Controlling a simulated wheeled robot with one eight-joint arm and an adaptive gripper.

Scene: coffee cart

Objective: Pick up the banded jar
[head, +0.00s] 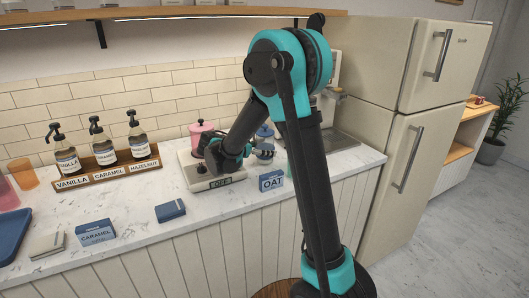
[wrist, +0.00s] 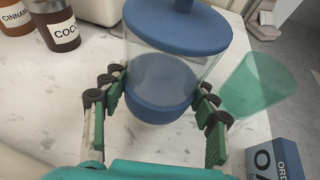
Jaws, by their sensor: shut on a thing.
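The banded jar (wrist: 165,75) is clear glass with a blue knobbed lid and a blue band around its bottom. It fills the top middle of the wrist view and stands upright between the fingers. In the head view its blue lid (head: 264,132) shows just beyond my gripper (head: 260,152), which partly hides the jar. In the wrist view my gripper (wrist: 160,95) has green-padded fingers on both sides of the jar, shut on it low down near the band. I cannot tell whether the jar's base touches the counter.
A green cup (wrist: 255,85) stands close right of the jar, with a blue OAT box (head: 271,181) nearby. Brown labelled jars (wrist: 52,24) are at upper left. A scale (head: 212,180) and a pink canister (head: 201,138) lie left of the gripper. The counter's front left holds small boxes.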

